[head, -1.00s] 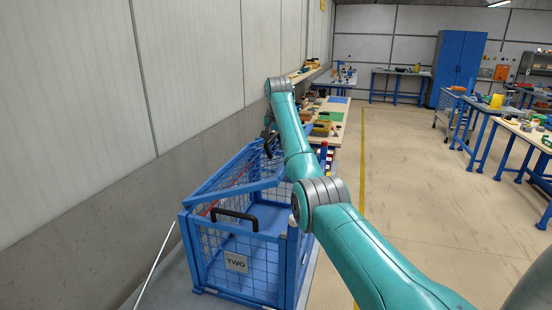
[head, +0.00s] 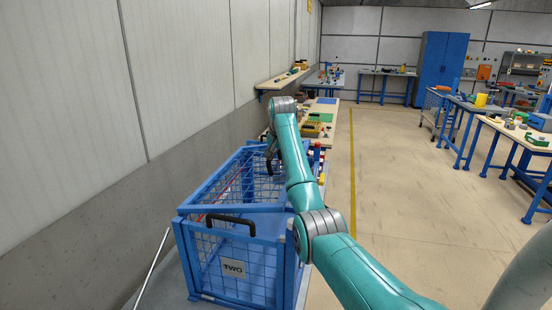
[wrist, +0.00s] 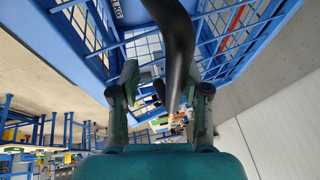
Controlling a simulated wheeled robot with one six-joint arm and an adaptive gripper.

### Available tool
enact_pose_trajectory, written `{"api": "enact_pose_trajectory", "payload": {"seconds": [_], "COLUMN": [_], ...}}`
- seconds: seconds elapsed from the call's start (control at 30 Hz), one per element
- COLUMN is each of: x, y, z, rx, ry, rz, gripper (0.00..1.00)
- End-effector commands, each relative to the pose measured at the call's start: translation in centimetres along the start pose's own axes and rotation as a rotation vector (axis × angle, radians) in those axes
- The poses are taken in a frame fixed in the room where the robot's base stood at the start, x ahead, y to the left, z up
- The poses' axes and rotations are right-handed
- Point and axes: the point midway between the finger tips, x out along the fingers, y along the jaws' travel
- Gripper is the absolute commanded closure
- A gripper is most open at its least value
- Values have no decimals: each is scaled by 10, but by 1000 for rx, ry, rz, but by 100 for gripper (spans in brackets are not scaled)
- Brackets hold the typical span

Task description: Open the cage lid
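My gripper (head: 271,157) is at the lid's raised right side, partly hidden by my arm. In the wrist view, a black curved handle (wrist: 175,45) runs between the two fingers of my gripper (wrist: 165,88). The fingers stand apart, with a visible gap beside the handle. Whether one finger touches it is unclear.
A second black handle (head: 230,223) is on the cage's front. A grey wall (head: 80,190) runs close along the left. A workbench (head: 325,118) with parts stands behind the cage. Clear floor (head: 390,190) lies to the right, with more benches beyond.

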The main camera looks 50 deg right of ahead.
Motion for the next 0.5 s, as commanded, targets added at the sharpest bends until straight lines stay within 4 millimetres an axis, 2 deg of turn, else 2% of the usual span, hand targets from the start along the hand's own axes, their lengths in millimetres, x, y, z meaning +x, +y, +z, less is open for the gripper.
{"api": "enact_pose_trajectory", "payload": {"seconds": [0.5], "x": [-31], "y": [-6], "z": [0], "rx": [0], "ry": [2], "rz": [0], "gripper": [57]}}
